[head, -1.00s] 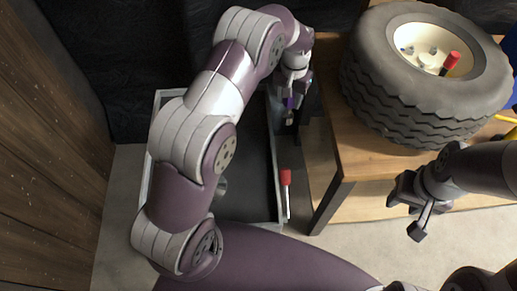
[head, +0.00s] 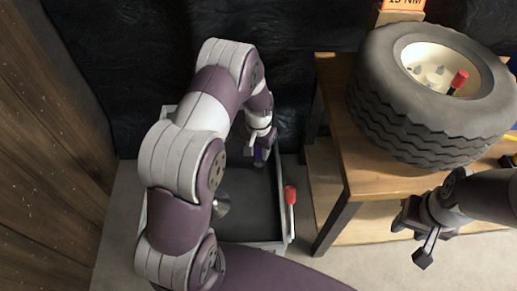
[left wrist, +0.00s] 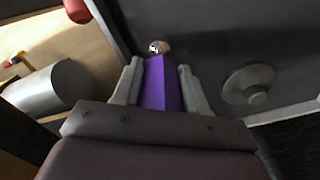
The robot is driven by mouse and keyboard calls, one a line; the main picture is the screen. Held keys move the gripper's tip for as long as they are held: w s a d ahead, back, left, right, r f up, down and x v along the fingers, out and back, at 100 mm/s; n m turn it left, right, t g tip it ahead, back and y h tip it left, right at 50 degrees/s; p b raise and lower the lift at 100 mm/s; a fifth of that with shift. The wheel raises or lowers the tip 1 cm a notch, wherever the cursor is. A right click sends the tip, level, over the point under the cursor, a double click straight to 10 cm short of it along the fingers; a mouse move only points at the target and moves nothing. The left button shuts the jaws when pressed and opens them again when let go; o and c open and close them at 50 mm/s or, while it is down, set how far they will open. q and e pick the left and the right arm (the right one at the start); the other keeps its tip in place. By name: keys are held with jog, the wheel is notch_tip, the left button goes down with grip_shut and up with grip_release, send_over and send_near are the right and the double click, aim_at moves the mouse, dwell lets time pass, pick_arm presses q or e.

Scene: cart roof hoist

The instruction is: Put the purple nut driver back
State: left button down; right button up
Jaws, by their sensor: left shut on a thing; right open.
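The purple nut driver (left wrist: 161,88) is between the fingers of my left gripper (left wrist: 158,82), which is shut on it. Its round metal end (left wrist: 159,47) points away from the gripper in the left wrist view. In the head view my left gripper (head: 259,157) is over the right part of a grey tray (head: 262,246) with a dark floor; only a bit of purple shows there. Whether the driver touches the tray floor I cannot tell. My right gripper (head: 411,240) is open and empty, in front of the wooden bench.
A metal cone-shaped part (left wrist: 249,84) lies in the tray. A red-handled tool (head: 290,196) is at the tray's right edge. The wooden bench (head: 351,165) bears a big tyre (head: 420,120) with another red-handled tool (head: 458,79) in its hub. A wooden wall (head: 45,170) stands left.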

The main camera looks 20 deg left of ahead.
pick_arm(q)
jog(key=c, duration=0.6)
grip_release()
jog(key=shift+f, duration=0.1)
jog(key=shift+r, duration=0.4)
notch_tip(320, 180, up, 12)
jog(key=shift+s+d+f+p, duration=0.1)
jog(key=shift+s+p, duration=0.05)
jog(key=shift+p, duration=0.9)
jog(key=s+d+r, duration=0.2)
jog(key=s+r, duration=0.1)
jog(key=s, duration=0.5)
jog(key=s+d+r+t, duration=0.1)
jog(key=s+r, duration=0.3)
jog(key=s, duration=0.4)
jog(key=shift+s+d+r+n, duration=0.2)
jog(key=shift+s+d+n, duration=0.1)
jog(key=shift+d, duration=0.3)
